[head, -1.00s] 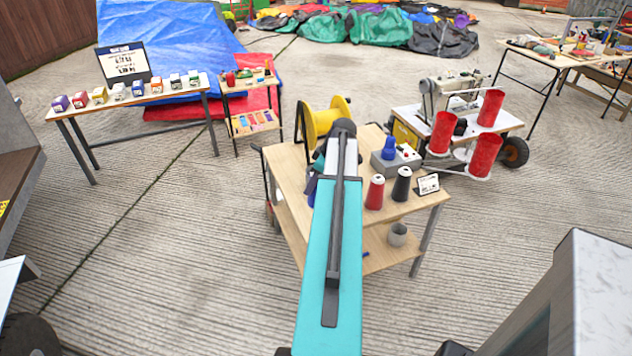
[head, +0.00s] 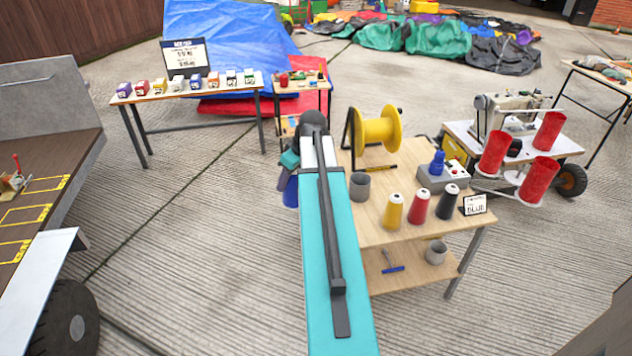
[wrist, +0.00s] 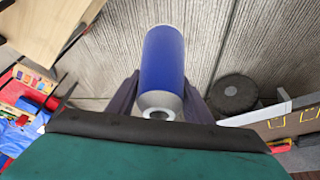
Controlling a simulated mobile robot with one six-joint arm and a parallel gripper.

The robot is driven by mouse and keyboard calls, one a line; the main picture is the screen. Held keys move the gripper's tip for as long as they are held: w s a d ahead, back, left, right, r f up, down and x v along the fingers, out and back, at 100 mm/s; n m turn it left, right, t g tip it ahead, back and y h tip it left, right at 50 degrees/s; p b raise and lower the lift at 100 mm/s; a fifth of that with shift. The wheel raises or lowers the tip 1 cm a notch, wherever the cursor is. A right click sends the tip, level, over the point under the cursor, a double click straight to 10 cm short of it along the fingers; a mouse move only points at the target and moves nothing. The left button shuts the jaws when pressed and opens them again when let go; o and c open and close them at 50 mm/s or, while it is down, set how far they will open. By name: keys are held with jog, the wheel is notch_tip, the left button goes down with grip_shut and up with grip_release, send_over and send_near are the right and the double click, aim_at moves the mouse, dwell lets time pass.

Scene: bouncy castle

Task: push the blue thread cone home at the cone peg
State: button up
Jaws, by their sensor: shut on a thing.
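The blue thread cone (wrist: 163,60) is in my gripper (wrist: 160,97), one dark finger on each side of it. Its grey end with a hole faces the wrist camera. In the head view the blue cone (head: 291,192) hangs below my gripper (head: 288,175), off the left side of the wooden table (head: 385,225), over concrete. My arm hides part of it. A grey box (head: 443,178) on the table carries an upright blue stepped piece (head: 437,163); I cannot tell whether this is the cone peg.
Yellow (head: 393,211), red (head: 419,204) and black (head: 448,201) cones stand on the table near a grey cup (head: 360,187), a yellow spool (head: 378,130) and a sign reading BLUE (head: 474,204). A sewing machine cart (head: 520,150) stands right.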

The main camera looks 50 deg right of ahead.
jog(key=w+a+r, duration=0.2)
jog(key=a+r, duration=0.2)
jog(key=a, duration=0.9)
jog(key=w+a+r+m, duration=0.1)
jog(key=w+a+r, duration=0.2)
jog(key=a, duration=1.1)
jog(key=w+a+r, duration=0.3)
jog(key=a+r, duration=0.2)
jog(key=a, duration=0.9)
jog(key=shift+w+a+r+h, duration=0.15)
jog(key=shift+r+h, duration=0.15)
jog(key=shift+r, duration=0.05)
